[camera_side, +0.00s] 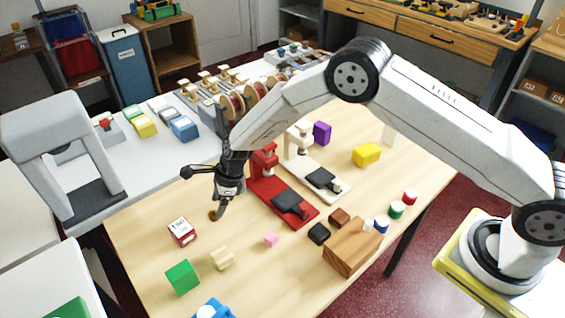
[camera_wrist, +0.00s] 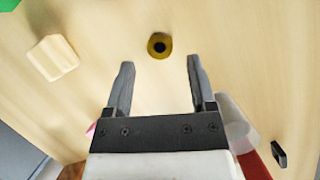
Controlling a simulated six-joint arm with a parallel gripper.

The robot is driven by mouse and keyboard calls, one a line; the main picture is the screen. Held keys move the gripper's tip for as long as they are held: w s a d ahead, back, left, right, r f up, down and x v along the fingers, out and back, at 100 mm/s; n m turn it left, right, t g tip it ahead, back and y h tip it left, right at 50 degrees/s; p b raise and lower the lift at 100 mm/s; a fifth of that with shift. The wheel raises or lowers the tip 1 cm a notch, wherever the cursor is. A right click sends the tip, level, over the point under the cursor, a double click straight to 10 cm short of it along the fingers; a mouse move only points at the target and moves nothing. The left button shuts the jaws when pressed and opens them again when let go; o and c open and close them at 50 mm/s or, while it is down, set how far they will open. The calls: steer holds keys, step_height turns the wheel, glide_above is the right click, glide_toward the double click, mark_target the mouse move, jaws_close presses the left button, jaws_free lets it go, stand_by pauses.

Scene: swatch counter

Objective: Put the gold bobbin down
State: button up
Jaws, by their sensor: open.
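The gold bobbin (camera_wrist: 159,46) stands on the wooden table with its dark centre hole facing the wrist camera. In the side view the bobbin (camera_side: 213,215) is small and partly hidden at the foot of my gripper (camera_side: 219,209). In the wrist view my gripper (camera_wrist: 160,64) has its two fingers wide apart with nothing between them. The bobbin shows just beyond the fingertips, midway between their lines, with a clear gap on each side. I cannot tell the exact height of the tips above the table.
A red stand (camera_side: 263,185) and white stand (camera_side: 300,150) rise to the right. Bare wood surrounds the bobbin.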

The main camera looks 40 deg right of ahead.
steer(key=v, duration=0.9)
steer(key=shift+s+d, duration=0.1)
stand_by(0.5)
steer(key=s+d+r+n+h, duration=0.2)
steer(key=s+d+r+n, duration=0.2)
steer(key=s+d+n, duration=0.6)
steer(key=s+d+r+n+t+h, duration=0.1)
steer(key=s+d+r+n+h, duration=0.1)
steer(key=s+d+r+n, duration=0.3)
steer(key=s+d+n, duration=0.4)
steer(key=s+n, duration=0.3)
steer(key=s, duration=0.2)
steer(key=shift+d, duration=0.35)
